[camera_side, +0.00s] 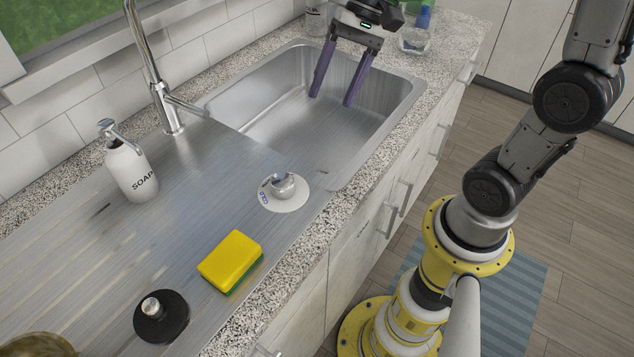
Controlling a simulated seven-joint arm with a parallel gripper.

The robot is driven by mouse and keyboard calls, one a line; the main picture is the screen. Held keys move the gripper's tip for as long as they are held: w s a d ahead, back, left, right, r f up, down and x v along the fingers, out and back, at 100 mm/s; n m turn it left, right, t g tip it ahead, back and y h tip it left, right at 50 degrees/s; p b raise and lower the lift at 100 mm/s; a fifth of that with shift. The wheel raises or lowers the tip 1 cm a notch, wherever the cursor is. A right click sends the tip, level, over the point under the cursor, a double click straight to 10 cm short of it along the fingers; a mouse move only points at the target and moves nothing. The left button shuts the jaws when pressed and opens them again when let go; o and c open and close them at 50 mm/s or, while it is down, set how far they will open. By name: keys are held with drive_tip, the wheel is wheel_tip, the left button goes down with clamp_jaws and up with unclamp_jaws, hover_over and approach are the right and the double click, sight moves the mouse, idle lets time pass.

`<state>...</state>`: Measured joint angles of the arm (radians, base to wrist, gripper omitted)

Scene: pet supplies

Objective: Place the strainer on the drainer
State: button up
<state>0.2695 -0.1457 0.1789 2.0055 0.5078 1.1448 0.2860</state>
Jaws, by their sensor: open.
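My gripper (331,100) is open, with two purple fingers apart and nothing between them. It hangs over the metal sink basin (285,125), towards its far right side. The ribbed steel drainboard (190,225) lies to the left of the basin. A black disc with a metal knob (161,318) lies near the front of the drainboard. I cannot tell for certain which piece is the strainer. No drain hole is clearly visible in the basin.
A yellow and green sponge (230,260) lies on the drainboard. A white soap bottle (130,170) and a tall faucet (165,90) stand along the back. A clear dish (414,41) and a blue item (424,17) are on the counter beyond my gripper.

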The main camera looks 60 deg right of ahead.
drive_tip(key=w+d+f+m+y, duration=0.3)
drive_tip(key=w+d+f+m, duration=0.1)
drive_tip(key=w+d+f, duration=0.25)
drive_tip(key=d+f+m+y, duration=0.1)
drive_tip(key=d+f+m, duration=0.1)
drive_tip(key=f, duration=0.4)
drive_tip(key=s+d+f+m+y, duration=0.1)
drive_tip(key=d+f+m, duration=0.1)
drive_tip(key=d+f, duration=0.2)
drive_tip(key=d+f+m+y, duration=0.1)
drive_tip(key=d+f+m, duration=0.2)
drive_tip(key=f, duration=0.5)
drive_tip(key=shift+s+d+t, duration=0.1)
drive_tip(key=shift+s+t, duration=0.15)
drive_tip(key=shift+t, duration=0.05)
drive_tip(key=x, duration=1.3)
drive_tip(key=shift+f, duration=0.15)
clamp_jaws()
